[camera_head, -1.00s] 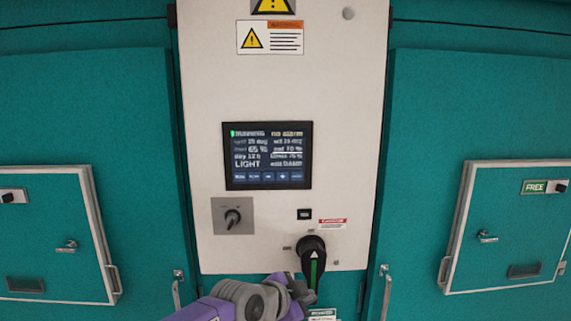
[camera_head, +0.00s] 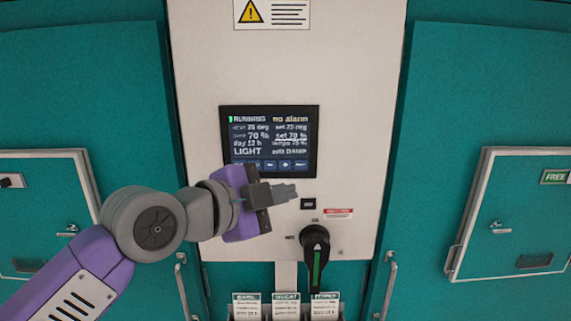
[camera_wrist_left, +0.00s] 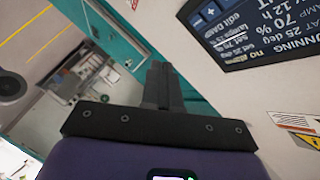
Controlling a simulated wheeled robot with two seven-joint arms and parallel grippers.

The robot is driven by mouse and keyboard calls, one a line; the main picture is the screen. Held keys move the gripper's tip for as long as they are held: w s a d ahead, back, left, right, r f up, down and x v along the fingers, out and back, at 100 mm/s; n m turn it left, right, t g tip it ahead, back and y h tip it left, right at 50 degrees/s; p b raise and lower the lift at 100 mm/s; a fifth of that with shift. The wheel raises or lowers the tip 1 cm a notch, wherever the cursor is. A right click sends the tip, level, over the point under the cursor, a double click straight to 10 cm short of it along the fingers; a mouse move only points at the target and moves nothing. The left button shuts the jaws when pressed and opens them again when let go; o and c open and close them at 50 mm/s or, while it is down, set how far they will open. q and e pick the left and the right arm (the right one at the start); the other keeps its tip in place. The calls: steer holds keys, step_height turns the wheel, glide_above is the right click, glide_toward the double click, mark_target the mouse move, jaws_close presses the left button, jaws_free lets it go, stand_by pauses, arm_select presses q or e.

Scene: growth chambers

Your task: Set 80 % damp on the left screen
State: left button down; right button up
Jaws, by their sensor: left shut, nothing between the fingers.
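One dark screen (camera_head: 268,141) is on the pale panel in the head view. It reads RUNNING, no alarm, damp 70 %, an underlined set 70 %, and edit DAMP. A row of small blue buttons (camera_head: 270,164) runs along its lower edge. The screen also shows tilted in the left wrist view (camera_wrist_left: 250,30). My left gripper (camera_head: 290,191) is shut and empty, in front of the panel just below the screen, pointing right. Its closed fingers (camera_wrist_left: 162,85) show in the left wrist view. My right gripper is not in view.
A black rotary handle (camera_head: 316,246) and a small black switch (camera_head: 308,203) are on the panel right of my gripper. Teal doors with smaller hatches (camera_head: 517,215) flank the panel. Card holders (camera_head: 286,307) sit below.

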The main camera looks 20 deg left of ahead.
mark_target(285, 164)
arm_select(q)
steer(key=shift+w+a+p, duration=0.3)
steer(key=shift+w+a, duration=0.1)
steer(key=shift+w, duration=1)
steer(key=shift+w+a+p, duration=0.25)
steer(key=shift+w+a, duration=0.1)
steer(key=shift+w, duration=1.05)
steer(key=shift+w+a+p, duration=0.3)
steer(key=shift+w+a, duration=0.1)
steer(key=shift+w, duration=1)
steer(key=shift+w, duration=0.1)
steer(key=shift+w+a, duration=0.1)
steer(key=shift+w, duration=0.2)
steer(key=shift+w+a, duration=0.1)
steer(key=shift+w, duration=0.2)
steer(key=shift+s, duration=0.1)
steer(key=shift+s+d+b, duration=0.2)
steer(key=shift+s+b, duration=0.25)
steer(key=shift+s, duration=0.2)
